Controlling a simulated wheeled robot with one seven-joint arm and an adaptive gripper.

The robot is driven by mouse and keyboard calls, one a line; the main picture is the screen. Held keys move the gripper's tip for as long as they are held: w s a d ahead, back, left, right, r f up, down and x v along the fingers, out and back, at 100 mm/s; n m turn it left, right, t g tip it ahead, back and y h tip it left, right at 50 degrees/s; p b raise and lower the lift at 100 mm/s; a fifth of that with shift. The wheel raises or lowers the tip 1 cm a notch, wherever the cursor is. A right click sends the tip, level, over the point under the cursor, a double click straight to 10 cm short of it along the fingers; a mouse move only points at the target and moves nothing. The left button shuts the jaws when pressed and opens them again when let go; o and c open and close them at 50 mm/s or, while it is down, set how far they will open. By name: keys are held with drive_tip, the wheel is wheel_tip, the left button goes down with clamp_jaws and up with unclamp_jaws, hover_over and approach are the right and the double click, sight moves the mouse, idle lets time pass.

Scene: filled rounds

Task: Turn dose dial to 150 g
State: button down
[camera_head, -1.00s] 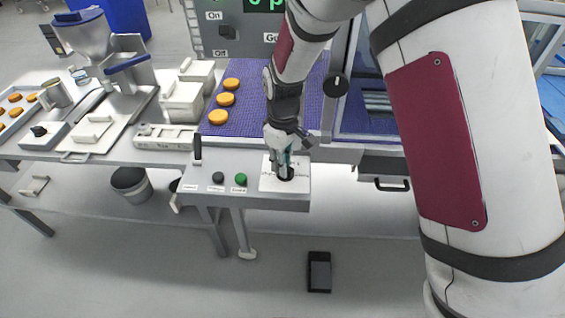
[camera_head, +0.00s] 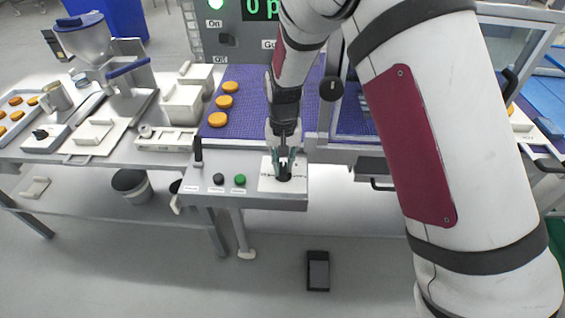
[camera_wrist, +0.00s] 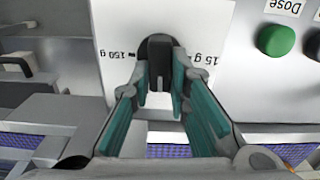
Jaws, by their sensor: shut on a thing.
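The dose dial (camera_head: 284,177) is a dark knob on a white plate (camera_head: 268,183) at the right end of the grey control panel. In the wrist view the black dial (camera_wrist: 158,46) sits between the upside-down labels "150 g" on the left and "15 g" on the right. My gripper (camera_wrist: 162,85) has its teal-padded fingers either side of the dial's grip and is shut on it. My gripper (camera_head: 284,160) also shows over the dial in the head view. The fingers partly hide the dial, and I cannot tell its exact setting.
A green button (camera_head: 239,180) and a black button (camera_head: 218,179) are left of the plate. A purple belt (camera_head: 247,110) with orange rounds (camera_head: 218,119) lies behind.

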drive_tip(key=m+p, duration=0.1)
drive_tip(key=m, duration=0.3)
drive_tip(key=shift+d+r+m, duration=0.1)
drive_tip(key=shift+d+m, duration=0.05)
drive_tip(key=shift+m, duration=0.15)
drive_tip(key=m+p, duration=0.1)
drive_tip(key=m, duration=0.3)
drive_tip(key=shift+s+d+m, duration=0.1)
drive_tip(key=shift+d+m, duration=0.05)
drive_tip(key=shift+m, duration=0.15)
drive_tip(key=m+p, duration=0.1)
drive_tip(key=m, duration=0.3)
drive_tip(key=shift+s+m, duration=0.15)
drive_tip(key=shift+m, duration=0.15)
drive_tip(key=m, duration=0.4)
drive_tip(key=shift+s+m+p, duration=0.1)
drive_tip(key=shift+m+p, duration=0.2)
drive_tip(key=shift+p, duration=0.1)
drive_tip(key=c, duration=1.5)
unclamp_jaws()
drive_tip(key=shift+d, duration=0.1)
